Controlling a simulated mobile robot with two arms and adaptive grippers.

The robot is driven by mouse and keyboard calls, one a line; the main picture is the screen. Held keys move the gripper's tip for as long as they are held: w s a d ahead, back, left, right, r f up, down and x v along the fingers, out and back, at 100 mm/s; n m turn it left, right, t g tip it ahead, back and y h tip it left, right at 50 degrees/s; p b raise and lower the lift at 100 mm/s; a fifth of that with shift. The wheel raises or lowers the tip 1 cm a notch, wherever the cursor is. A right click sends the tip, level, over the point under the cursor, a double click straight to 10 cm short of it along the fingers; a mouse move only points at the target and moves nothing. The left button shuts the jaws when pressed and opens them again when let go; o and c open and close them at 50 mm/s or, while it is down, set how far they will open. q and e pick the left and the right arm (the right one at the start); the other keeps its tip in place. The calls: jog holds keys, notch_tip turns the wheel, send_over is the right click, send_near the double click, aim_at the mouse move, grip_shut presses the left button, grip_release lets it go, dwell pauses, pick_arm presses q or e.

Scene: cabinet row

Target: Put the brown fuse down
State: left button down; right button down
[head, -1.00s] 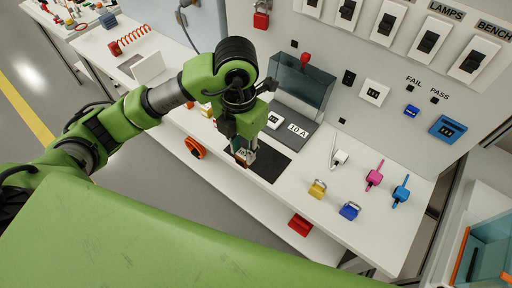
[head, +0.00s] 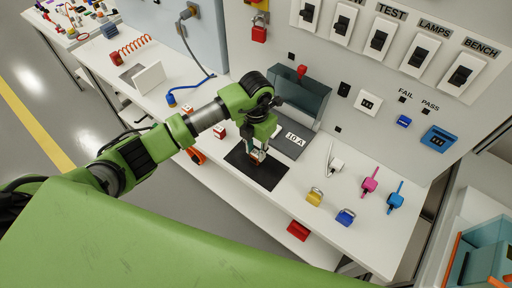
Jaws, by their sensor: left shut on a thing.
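My left gripper (head: 258,152) is shut on a small fuse and points down over the black mat (head: 270,178) on the white bench. Only a little of the fuse (head: 257,156) shows between the fingers, with a pale face and a brownish edge. I cannot tell whether it touches the mat. My right gripper is not in view.
A clear grey-tinted cover (head: 297,95) stands behind the gripper against the panel. Yellow (head: 314,198) and blue (head: 345,217) padlocks, and pink (head: 369,185) and blue (head: 396,198) tagged pieces lie to the right. Small red-and-white blocks (head: 219,132) stand left.

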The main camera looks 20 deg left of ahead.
pick_arm(q)
jog(key=shift+f, duration=0.25)
jog(key=shift+f+b, duration=0.55)
jog(key=shift+f, duration=0.05)
jog(key=c, duration=1.7)
grip_release()
